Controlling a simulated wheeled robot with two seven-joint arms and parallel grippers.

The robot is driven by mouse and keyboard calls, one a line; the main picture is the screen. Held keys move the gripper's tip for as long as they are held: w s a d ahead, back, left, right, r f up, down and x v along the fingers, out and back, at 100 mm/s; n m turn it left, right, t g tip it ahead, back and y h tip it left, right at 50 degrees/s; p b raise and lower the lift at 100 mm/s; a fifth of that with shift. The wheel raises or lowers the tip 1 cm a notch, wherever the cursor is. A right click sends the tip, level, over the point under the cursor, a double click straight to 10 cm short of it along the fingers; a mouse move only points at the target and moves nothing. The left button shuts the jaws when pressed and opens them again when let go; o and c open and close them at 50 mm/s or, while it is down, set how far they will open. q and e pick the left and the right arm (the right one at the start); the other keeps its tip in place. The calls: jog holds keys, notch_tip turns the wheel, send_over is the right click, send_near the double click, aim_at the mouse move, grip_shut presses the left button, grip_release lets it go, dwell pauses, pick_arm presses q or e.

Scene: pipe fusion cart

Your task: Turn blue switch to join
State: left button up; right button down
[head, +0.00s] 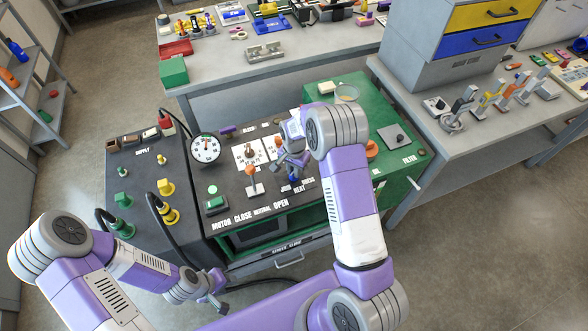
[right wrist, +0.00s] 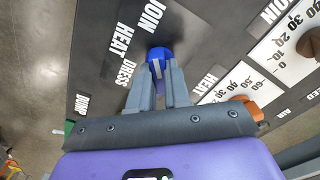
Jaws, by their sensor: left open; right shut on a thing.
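The blue switch (right wrist: 158,54) is a round knob on the dark panel of the cart, with the labels JOIN, HEAT and DRESS beside it in the right wrist view. My right gripper (right wrist: 158,72) has its two grey fingers closed on the knob from either side. In the head view the switch (head: 295,180) shows as a small blue patch under my right gripper (head: 293,172), partly covered by it. Which label the switch points to I cannot tell. My left gripper (head: 220,294) is open and empty, low in front of the cart, away from the panel.
A lever with a white base (head: 254,188), a round gauge (head: 205,149) and a green button (head: 212,190) are on the panel left of the switch. An orange knob (head: 371,149) is to its right. Black hoses (head: 178,238) hang at the cart's left.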

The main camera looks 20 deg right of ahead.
jog(key=c, duration=1.1)
grip_release()
notch_tip(320, 180, up, 8)
jog(key=shift+f+p, duration=0.15)
jog(key=shift+p, duration=0.15)
